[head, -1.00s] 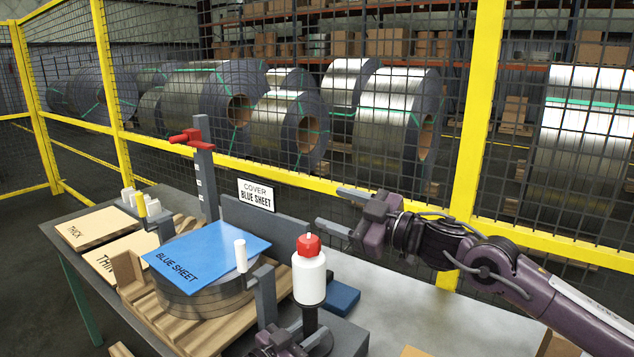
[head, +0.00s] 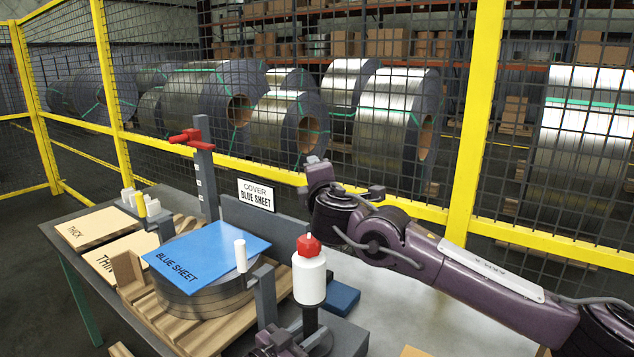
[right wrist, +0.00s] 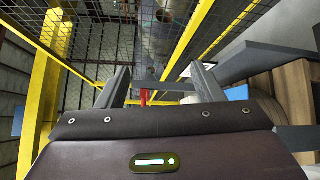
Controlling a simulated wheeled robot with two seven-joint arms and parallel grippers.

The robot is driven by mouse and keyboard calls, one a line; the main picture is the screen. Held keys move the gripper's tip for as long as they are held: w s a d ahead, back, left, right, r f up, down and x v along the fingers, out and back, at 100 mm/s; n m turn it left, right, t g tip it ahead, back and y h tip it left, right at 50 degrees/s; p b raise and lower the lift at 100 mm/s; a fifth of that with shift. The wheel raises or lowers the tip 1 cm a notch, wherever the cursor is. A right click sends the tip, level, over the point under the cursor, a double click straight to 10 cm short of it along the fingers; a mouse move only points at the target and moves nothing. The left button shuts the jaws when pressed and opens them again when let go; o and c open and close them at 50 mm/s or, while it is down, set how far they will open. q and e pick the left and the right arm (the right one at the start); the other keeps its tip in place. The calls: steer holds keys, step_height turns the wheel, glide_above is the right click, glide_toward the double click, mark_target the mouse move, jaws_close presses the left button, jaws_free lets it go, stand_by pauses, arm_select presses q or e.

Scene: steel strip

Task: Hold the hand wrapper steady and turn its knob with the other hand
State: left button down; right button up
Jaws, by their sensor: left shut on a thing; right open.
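The hand wrapper (head: 309,281) stands upright as a white roll on a dark stem, with a red knob (head: 308,245) on top. My left gripper (head: 285,343) is low at the bottom edge beside the stem. It is shut on the hand wrapper, though its fingertips are mostly hidden. My right gripper (head: 317,163) is raised above and beyond the knob, apart from it, and seen foreshortened. In the right wrist view my right gripper (right wrist: 160,86) is open with nothing between its fingers. A small red thing shows beyond them, and I cannot tell what it is.
A strip coil (head: 205,299) lies on a wooden pallet under a blue sheet (head: 205,250). A grey post with a red handle (head: 191,136) and a COVER BLUE SHEET sign (head: 256,195) stand behind. A yellow mesh fence (head: 465,130) closes the back. The table's right side is fairly clear.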

steer(key=shift+h, duration=0.4)
steer(key=m+g+y, duration=0.7)
steer(key=g+y, duration=0.5)
steer(key=y, duration=0.4)
glide_toward(310, 243)
steer(key=x, duration=0.3)
steer(key=w+x, duration=0.1)
steer(key=x, duration=0.3)
steer(key=f+x, duration=0.1)
steer(key=x, duration=0.2)
steer(key=shift+w, duration=0.3)
